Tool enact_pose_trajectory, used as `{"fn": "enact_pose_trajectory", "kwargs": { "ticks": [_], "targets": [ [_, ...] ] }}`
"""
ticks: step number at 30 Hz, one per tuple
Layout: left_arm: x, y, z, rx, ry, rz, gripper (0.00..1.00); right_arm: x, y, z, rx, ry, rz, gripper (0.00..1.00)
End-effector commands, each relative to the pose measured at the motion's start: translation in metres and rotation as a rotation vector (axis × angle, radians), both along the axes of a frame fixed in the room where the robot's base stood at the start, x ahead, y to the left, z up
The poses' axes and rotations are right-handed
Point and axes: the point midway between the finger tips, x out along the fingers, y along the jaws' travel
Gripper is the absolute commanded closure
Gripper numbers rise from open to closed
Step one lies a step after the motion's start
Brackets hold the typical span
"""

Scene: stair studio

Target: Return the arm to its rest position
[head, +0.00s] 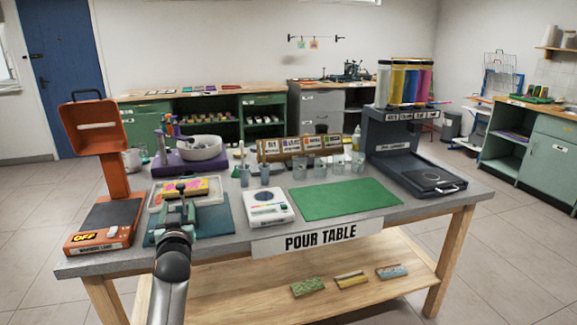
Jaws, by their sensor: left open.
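My left arm comes up from the bottom of the head view. My left gripper (180,190) is open at the front left of the pour table (240,254). It shows in front of a pale tray (155,196) holding a yellow and pink slab (196,186), over a teal mat (222,222). Whether it touches the tray or mat I cannot tell. Nothing shows between its fingers, though they are small and partly blend with the tray. My right gripper is not in view.
An orange warming lamp (98,140) stands left of the gripper. A white scale (268,207) and a bare green mat (337,199) lie to the right. A purple stand with a bowl (199,149) and several cups (300,170) stand behind. A dark dispenser (392,140) is at the right.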

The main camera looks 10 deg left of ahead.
Motion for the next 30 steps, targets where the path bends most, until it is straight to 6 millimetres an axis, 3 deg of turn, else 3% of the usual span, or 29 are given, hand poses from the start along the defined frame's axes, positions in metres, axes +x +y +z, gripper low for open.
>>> {"fn": "enact_pose_trajectory", "kwargs": {
  "ticks": [5, 11, 17, 21, 24, 27, 30],
  "targets": [
    [-0.010, -0.014, -0.025, 0.016, 0.056, -0.042, 0.35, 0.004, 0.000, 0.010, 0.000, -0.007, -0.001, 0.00],
    [-0.058, -0.069, -0.107, 0.047, 0.236, -0.202, 0.35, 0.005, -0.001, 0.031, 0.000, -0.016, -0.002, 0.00],
    [-0.143, -0.138, -0.189, 0.022, 0.433, -0.401, 0.35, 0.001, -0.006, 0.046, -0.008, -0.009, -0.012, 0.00],
    [-0.219, -0.188, -0.231, -0.036, 0.567, -0.537, 0.35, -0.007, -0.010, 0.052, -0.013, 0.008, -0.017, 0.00],
    [-0.271, -0.218, -0.250, -0.087, 0.643, -0.616, 0.35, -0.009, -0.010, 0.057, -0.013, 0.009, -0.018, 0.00],
    [-0.311, -0.240, -0.259, -0.131, 0.696, -0.671, 0.35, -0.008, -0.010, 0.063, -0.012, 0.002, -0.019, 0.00],
    [-0.334, -0.253, -0.263, -0.158, 0.727, -0.703, 0.35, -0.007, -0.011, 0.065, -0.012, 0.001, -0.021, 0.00]
  ]
}}
